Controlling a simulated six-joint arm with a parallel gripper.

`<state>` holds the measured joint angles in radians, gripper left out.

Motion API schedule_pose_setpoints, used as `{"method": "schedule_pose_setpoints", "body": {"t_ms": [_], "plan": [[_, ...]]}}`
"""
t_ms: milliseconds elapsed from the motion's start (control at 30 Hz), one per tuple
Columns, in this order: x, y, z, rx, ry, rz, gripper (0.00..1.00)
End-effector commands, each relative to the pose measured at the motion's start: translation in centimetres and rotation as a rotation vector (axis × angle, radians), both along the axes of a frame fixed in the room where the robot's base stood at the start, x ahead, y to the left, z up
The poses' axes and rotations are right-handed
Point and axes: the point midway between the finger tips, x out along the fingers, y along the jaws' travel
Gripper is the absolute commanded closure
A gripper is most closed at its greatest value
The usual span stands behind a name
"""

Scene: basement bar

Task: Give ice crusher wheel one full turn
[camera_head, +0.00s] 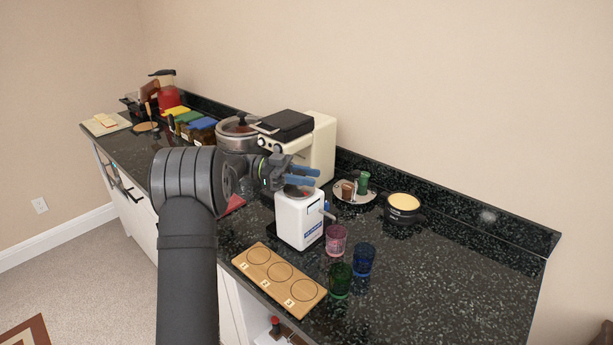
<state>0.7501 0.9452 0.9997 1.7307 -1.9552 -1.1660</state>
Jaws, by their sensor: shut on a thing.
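The ice crusher (299,222) is a white box with blue lettering on its front, standing upright on the dark counter. A small grey and blue part (327,211) sticks out of its right side. My gripper (311,176) reaches in from the left, its blue fingers level over the crusher's top. The fingers are shut on a part at the top, which seems to be the wheel; the fingers hide most of it, so its angle cannot be told. A little grey and red shows just below the fingers.
Pink (336,240), blue (363,259) and green (341,280) glasses stand close at the crusher's right. A wooden board (279,278) with numbered circles lies in front. A cream coffee machine (322,150) stands behind. The counter's right end is clear.

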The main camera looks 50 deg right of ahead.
Motion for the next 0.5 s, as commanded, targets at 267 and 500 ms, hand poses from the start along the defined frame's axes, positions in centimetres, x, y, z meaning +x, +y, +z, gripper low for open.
{"method": "schedule_pose_setpoints", "body": {"t_ms": [267, 500], "plan": [[-0.05, 0.07, 0.01, 0.0, 0.0, -0.042, 0.93], [-0.06, 0.07, 0.02, 0.0, 0.0, -0.044, 0.93]]}}
